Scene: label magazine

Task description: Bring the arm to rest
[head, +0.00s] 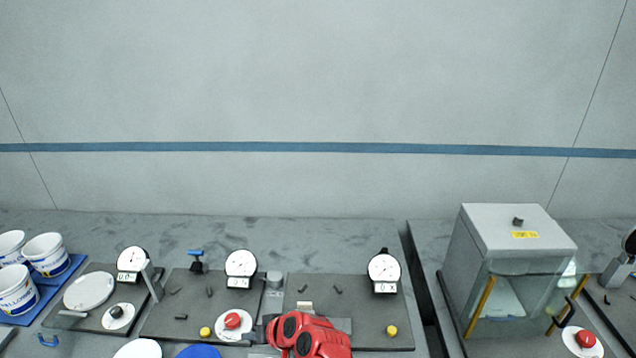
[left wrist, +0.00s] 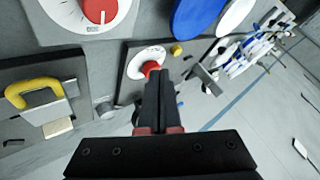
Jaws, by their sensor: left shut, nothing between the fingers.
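My left gripper (head: 268,328) is low in the middle of the head view, with its red arm link behind it. In the left wrist view its two dark fingers (left wrist: 157,95) lie together, shut with nothing between them. Their tips show close to a red knob (left wrist: 150,68) on a white disc; I cannot tell whether they touch it. In the head view a red knob on a white disc (head: 232,321) is just left of the gripper. My right gripper is in neither view.
Dark plates carry round gauges (head: 240,263) along the grey bench (head: 340,235). White tubs (head: 46,254) stand on a blue mat at left. A clear-fronted box (head: 515,240) stands at right, past a dark gap (head: 424,290). A yellow handle (left wrist: 20,95) shows in the wrist view.

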